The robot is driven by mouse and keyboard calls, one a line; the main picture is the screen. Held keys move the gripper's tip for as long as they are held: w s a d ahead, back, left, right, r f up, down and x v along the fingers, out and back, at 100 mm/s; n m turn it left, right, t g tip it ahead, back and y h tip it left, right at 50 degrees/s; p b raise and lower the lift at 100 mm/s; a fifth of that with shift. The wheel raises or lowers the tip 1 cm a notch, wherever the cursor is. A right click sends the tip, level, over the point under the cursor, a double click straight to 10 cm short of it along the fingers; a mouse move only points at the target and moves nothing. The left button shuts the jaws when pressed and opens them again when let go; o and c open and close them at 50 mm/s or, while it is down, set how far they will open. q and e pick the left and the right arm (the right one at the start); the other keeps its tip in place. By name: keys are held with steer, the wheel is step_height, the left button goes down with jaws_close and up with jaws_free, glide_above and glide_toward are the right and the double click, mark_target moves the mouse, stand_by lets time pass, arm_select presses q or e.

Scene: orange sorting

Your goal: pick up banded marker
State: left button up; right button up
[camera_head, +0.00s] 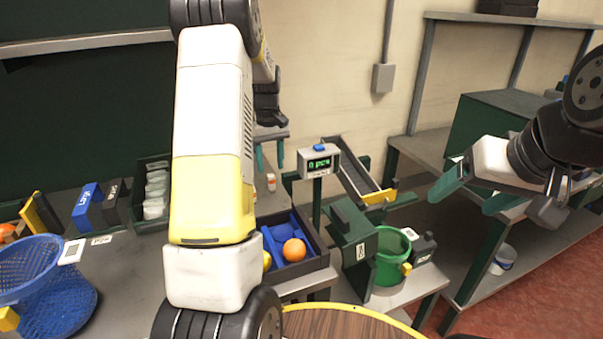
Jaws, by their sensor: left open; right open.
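A small white upright piece with an orange band (271,182), which looks like the banded marker, stands on the grey bench behind the dark tray. My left gripper (270,165) is open and points down just above it, with its teal fingers apart on either side in the picture. I cannot tell how much height lies between them. My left arm covers the middle left of the view. My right gripper (460,203) is open and empty at the right, in front of the shelf.
A dark tray with blue dividers (318,262) holds an orange (294,249). Right of it stand a counter display (319,163), a sloping chute (352,172) and a green bucket (391,255). A blue basket (45,290) and small boxes (86,207) are at left.

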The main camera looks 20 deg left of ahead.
mark_target(272, 189)
arm_select(q)
step_height(272, 189, down, 8)
steer(key=shift+s+r, duration=0.1)
jaws_close()
stand_by(0.4)
